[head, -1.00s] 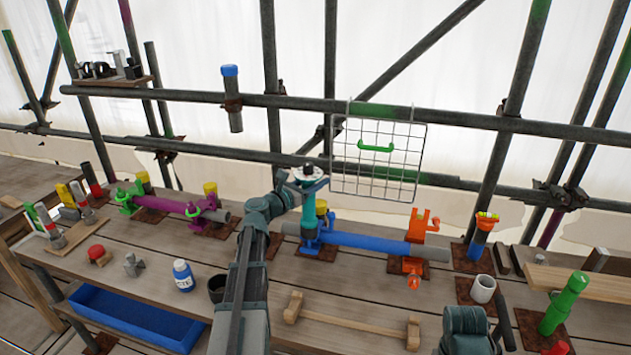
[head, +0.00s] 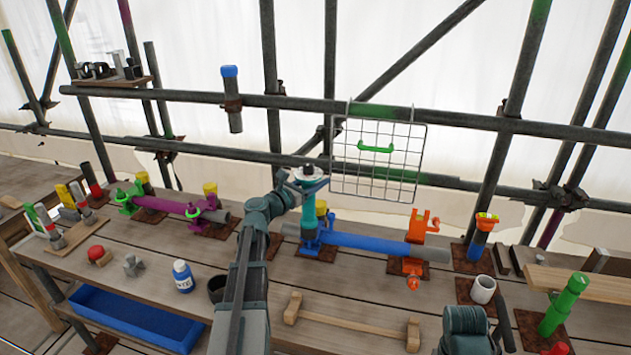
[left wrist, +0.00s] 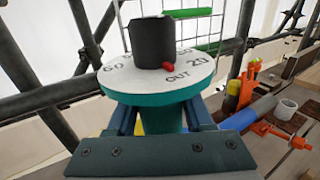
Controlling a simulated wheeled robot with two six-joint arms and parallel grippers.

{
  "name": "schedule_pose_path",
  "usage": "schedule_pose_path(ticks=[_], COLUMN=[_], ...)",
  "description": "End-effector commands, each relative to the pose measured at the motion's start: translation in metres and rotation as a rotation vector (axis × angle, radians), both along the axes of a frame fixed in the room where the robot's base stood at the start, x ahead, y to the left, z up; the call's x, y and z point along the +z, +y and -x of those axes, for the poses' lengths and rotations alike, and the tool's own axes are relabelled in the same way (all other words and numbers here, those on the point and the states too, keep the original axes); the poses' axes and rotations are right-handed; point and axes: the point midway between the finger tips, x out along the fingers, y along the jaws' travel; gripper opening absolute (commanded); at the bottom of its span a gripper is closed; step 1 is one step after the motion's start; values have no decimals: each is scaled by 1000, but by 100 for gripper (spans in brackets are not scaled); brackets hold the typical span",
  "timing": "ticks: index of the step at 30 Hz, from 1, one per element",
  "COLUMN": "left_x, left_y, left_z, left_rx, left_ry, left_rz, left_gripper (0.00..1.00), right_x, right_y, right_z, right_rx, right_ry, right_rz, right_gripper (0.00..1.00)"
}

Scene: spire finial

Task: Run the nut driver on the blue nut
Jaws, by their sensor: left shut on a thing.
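The nut driver, a teal cylinder (head: 308,219) with a white dial on top, stands about upright over the blue clamp on the blue pipe. My left gripper (head: 308,188) is shut around it just below the dial. In the left wrist view the white dial (left wrist: 117,82) has numbers, the word OUT, a black knob (left wrist: 152,42) and a red mark. The blue clamp (head: 311,242) shows around the driver's lower end. The blue nut itself is hidden or too small to make out, so I cannot tell whether the driver sits on it. My right gripper is not in view.
The blue pipe (head: 370,244) runs right to an orange clamp (head: 418,226). A wire rack (head: 378,160) hangs behind the driver. A purple pipe (head: 165,206) lies left.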

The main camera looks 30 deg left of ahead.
Motion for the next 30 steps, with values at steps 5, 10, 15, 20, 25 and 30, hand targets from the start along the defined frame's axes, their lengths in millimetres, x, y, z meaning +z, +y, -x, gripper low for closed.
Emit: schedule_pose_path(ticks=[5, 10, 15, 20, 25, 30], left_x=[17, 29, 40, 51, 63, 73], left_y=[0, 0, 0, 1, 0, 0], left_z=[0, 0, 0, 0, 0, 0], left_rx=[1, 1, 1, 1, 1, 1], left_ry=[-2, -3, -3, -4, -4, -4], left_rz=[3, 4, 4, 4, 4, 5], left_gripper=[0, 0, 0, 0, 0, 0], right_x=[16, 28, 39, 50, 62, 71], right_y=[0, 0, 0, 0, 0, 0], right_z=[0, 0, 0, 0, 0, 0], right_rx=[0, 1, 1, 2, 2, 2], right_ry=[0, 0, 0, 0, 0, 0], right_rz=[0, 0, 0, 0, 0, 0], right_gripper=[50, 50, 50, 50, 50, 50])
